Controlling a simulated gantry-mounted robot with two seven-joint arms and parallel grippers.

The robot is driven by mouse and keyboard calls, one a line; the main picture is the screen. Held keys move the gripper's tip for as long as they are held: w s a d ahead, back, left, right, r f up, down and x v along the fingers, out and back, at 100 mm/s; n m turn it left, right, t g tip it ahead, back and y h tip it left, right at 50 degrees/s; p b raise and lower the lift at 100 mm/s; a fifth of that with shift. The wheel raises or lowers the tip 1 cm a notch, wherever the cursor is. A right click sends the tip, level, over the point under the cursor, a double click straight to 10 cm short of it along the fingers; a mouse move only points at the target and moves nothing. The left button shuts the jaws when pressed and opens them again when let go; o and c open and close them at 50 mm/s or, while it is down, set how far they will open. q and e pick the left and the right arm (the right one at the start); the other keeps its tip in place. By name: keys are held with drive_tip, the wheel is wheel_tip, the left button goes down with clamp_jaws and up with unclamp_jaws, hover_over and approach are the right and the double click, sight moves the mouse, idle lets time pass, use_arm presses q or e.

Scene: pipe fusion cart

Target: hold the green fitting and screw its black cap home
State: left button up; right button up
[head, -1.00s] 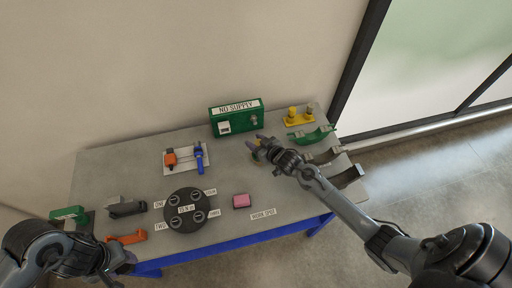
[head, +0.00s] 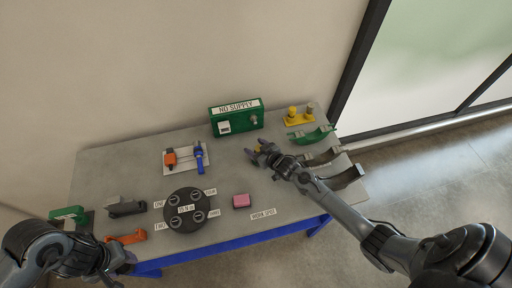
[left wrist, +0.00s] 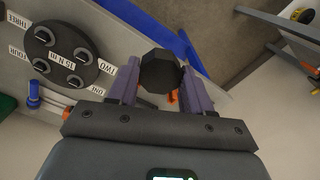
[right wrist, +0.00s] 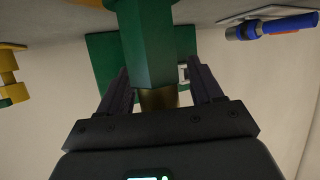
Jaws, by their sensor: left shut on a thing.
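The green fitting (right wrist: 145,35) is a hexagonal body with a brass end (right wrist: 158,98), seen close up in the right wrist view. Its brass end lies between the fingers of my right gripper (right wrist: 160,88), which look open with a small gap on each side. In the head view a yellowish bit of it (head: 258,149) shows at my right gripper (head: 258,153). My left gripper (left wrist: 160,82) is shut on the black cap (left wrist: 160,70), a faceted piece seen end-on in the left wrist view. The cap is far from the fitting.
A green NO SUPPLY box (head: 236,118) and a yellow stand (head: 299,116) are behind. Curved cradles (head: 345,177) line the right edge.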

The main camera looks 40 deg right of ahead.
drive_tip(key=shift+o, duration=0.2)
drive_tip(key=shift+r, duration=0.1)
use_arm(q)
drive_tip(key=shift+r, duration=0.1)
use_arm(e)
drive_tip(key=shift+s+r, duration=0.25)
drive_tip(key=shift+s, duration=0.15)
use_arm(q)
drive_tip(key=shift+r+p, duration=0.3)
drive_tip(key=shift+p, duration=0.1)
use_arm(e)
drive_tip(key=v, duration=1.1)
drive_tip(key=shift+s, duration=0.1)
drive_tip(key=s+a+r+g, duration=0.3)
drive_tip(key=s+a+g, duration=0.2)
drive_tip(key=s, duration=0.4)
drive_tip(key=s+a+r+n+g, duration=0.1)
drive_tip(key=s+a+g, duration=0.3)
drive_tip(key=s+a, duration=0.4)
drive_tip(key=shift+s+r+n+g, duration=0.35)
drive_tip(key=shift+s+r, duration=0.5)
drive_tip(key=shift+s, duration=0.35)
use_arm(q)
drive_tip(key=shift+w, duration=0.1)
use_arm(e)
drive_tip(key=shift+a, duration=0.1)
